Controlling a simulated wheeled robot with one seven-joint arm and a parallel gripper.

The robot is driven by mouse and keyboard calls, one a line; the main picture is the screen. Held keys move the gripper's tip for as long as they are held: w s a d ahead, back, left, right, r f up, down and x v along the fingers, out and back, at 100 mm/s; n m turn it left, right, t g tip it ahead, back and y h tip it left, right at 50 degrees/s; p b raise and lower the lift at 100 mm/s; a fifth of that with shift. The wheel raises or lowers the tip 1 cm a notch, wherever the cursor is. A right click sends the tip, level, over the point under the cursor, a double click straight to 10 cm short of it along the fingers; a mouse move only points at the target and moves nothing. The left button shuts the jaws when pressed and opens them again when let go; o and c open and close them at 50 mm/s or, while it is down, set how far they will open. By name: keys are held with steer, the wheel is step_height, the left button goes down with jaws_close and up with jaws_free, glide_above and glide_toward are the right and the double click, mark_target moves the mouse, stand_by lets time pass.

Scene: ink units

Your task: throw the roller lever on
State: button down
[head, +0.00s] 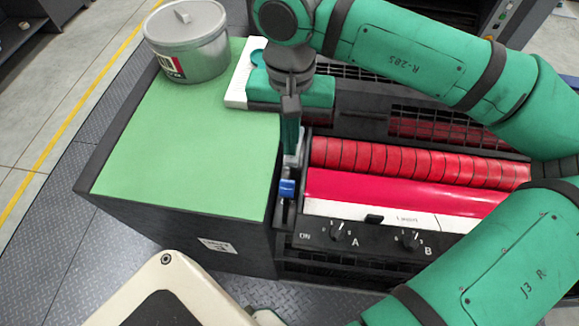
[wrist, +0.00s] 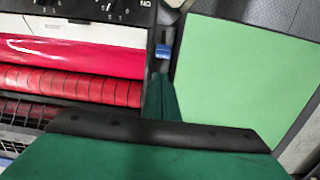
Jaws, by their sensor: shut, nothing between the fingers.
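The roller lever (head: 287,187) has a blue grip and sits in the narrow dark gap between the green-topped side table and the red rollers. In the wrist view the blue grip (wrist: 163,50) shows just beyond my fingertips. My gripper (head: 292,150) points down, its dark green fingers shut and empty, just behind the lever on the far side from the control panel. Its fingers also show in the wrist view (wrist: 159,78). Whether they touch the lever I cannot tell. The lever's lower part is hidden in the gap.
The red rollers (head: 420,163) lie right of the lever. The control panel (head: 375,243) in front has knobs A and B and an "ON" label. The green tabletop (head: 190,150) is mostly clear; a grey tin (head: 190,45) stands at its back.

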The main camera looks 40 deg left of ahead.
step_height(320, 180, down, 10)
steer(key=shift+s, duration=0.25)
stand_by(0.5)
steer(key=shift+w, duration=0.15)
steer(key=shift+d+r, duration=0.1)
